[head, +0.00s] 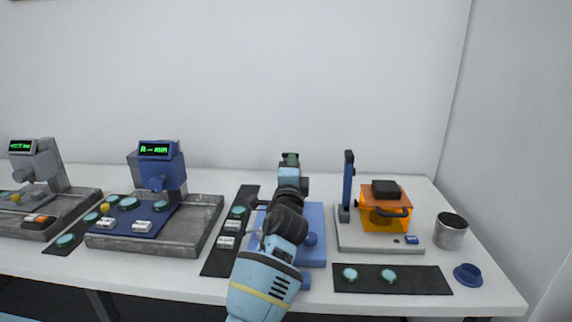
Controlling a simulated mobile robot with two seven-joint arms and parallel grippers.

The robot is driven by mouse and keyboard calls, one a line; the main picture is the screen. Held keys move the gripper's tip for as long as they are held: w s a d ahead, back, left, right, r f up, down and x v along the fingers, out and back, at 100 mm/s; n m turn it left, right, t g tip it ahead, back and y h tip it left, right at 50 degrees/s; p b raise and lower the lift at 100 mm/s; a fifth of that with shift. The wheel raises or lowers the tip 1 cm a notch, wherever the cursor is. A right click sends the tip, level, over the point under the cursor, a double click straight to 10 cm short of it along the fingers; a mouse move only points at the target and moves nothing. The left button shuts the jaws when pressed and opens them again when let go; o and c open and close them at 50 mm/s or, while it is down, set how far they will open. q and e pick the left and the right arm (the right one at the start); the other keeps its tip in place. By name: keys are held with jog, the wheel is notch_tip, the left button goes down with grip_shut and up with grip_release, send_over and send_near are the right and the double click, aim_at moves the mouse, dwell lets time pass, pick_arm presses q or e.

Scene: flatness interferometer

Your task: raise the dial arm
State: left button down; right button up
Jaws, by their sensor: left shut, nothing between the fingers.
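My left arm comes in from the bottom middle, and its shut, empty left gripper (290,158) points to the back of the table. It is above and behind a blue base plate (313,247), much of which my arm hides. I cannot make out a dial arm for certain. A blue gauge head with a green display (157,165) stands on a grey stone base (200,225) to the left, apart from the gripper. A grey gauge head (35,160) of like shape stands at the far left. My right gripper is not in view.
Right of my arm, a grey base (360,241) carries a blue upright post (348,180) and an orange box with a black handle (385,215). A metal cup (450,233) and blue cap (468,275) are at the right. Dark mats (432,281) hold teal discs and small blocks.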

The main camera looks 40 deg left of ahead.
pick_arm(q)
jog(key=shift+g, duration=0.4)
jog(key=w+a+r, duration=0.1)
jog(key=w+a+r+p, duration=0.1)
jog(key=w, duration=0.1)
jog(key=shift+w+a+r, duration=0.1)
jog(key=shift+w+r, duration=0.1)
jog(key=shift+w, duration=0.1)
jog(key=shift+w+a+r, duration=0.2)
jog(key=shift+w+a, duration=0.15)
jog(key=shift+w, duration=0.25)
jog(key=shift+w+a+r, duration=0.15)
jog(key=shift+w+a, duration=0.1)
jog(key=shift+w, duration=0.1)
jog(key=shift+r, duration=0.3)
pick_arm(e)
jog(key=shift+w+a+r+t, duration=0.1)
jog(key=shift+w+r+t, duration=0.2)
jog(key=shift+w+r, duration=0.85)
